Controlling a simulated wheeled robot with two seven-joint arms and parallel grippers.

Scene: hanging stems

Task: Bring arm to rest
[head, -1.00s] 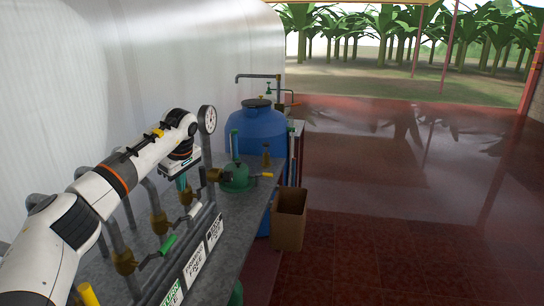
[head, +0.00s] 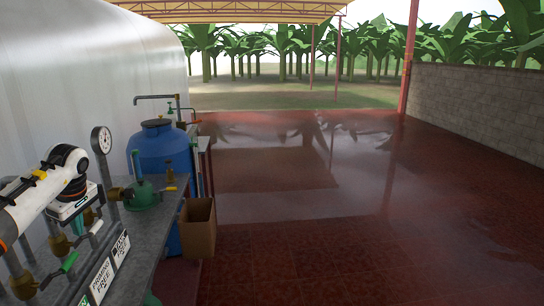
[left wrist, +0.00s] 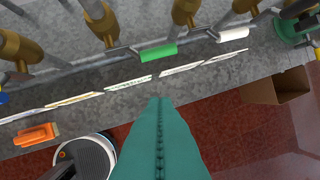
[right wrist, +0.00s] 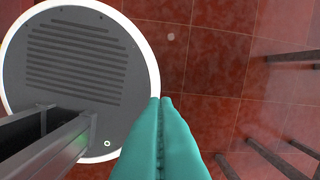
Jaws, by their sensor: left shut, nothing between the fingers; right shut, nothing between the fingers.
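My left arm, white with black joints, comes in from the left in the head view. My left gripper (head: 80,222) hangs over the grey bench among the valves, below the round gauge. In the left wrist view its teal fingers (left wrist: 159,102) are shut together with nothing between them, over the bench's front edge and the red floor. My right gripper is outside the head view. In the right wrist view its teal fingers (right wrist: 161,100) are shut and empty, above the red tile floor, beside my round grey base.
The grey bench (head: 145,235) carries brass valves, a green-handled lever (left wrist: 158,53), an orange object (left wrist: 36,134) and label plates. A gauge (head: 101,140), green fitting (head: 142,197), blue barrel (head: 162,150) and cardboard box (head: 198,228) stand beyond. The red floor (head: 330,240) to the right is open.

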